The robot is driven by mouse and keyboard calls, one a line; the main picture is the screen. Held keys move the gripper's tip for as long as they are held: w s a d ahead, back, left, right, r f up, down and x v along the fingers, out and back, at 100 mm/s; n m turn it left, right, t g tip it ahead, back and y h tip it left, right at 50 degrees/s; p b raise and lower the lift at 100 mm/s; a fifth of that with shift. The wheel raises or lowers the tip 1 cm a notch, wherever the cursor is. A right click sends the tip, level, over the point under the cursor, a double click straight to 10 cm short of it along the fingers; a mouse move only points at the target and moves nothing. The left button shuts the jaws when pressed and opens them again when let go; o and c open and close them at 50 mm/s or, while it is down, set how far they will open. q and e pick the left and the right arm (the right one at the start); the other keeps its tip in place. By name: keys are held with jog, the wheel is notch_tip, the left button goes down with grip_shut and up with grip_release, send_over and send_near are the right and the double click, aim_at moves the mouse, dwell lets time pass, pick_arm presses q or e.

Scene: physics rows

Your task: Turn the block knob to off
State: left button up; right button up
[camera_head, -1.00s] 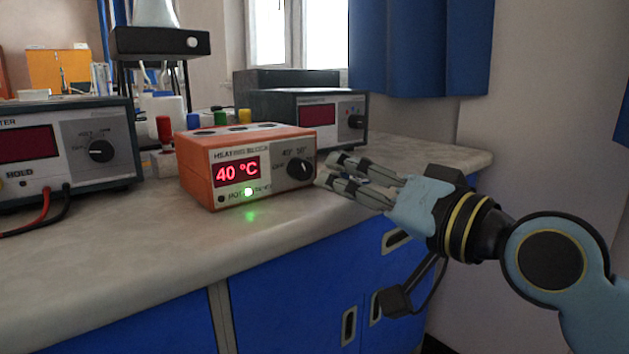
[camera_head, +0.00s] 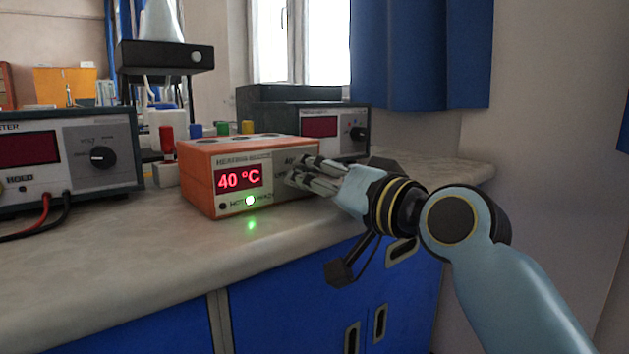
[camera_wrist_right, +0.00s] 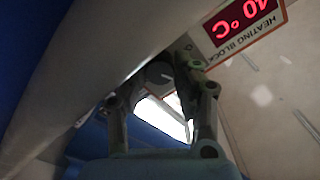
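The orange heating block (camera_head: 196,181) stands on the bench with a red 40 °C display (camera_head: 239,179) and a lit green light. My right gripper (camera_head: 302,173) is at the right part of its front panel, and its fingers hide the knob in the head view. In the right wrist view the fingers (camera_wrist_right: 168,72) are apart, with a dark round shape that looks like the knob (camera_wrist_right: 158,74) between their tips. I cannot tell whether they touch it. The knob's pointer is not readable. My left gripper is not in view.
A meter (camera_head: 97,190) with red and black leads stands at the left. Another instrument (camera_head: 342,147) stands close behind the block. Coloured-capped items and a stand are behind. The bench top (camera_head: 170,262) in front of the block is clear.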

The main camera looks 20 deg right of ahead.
grip_shut()
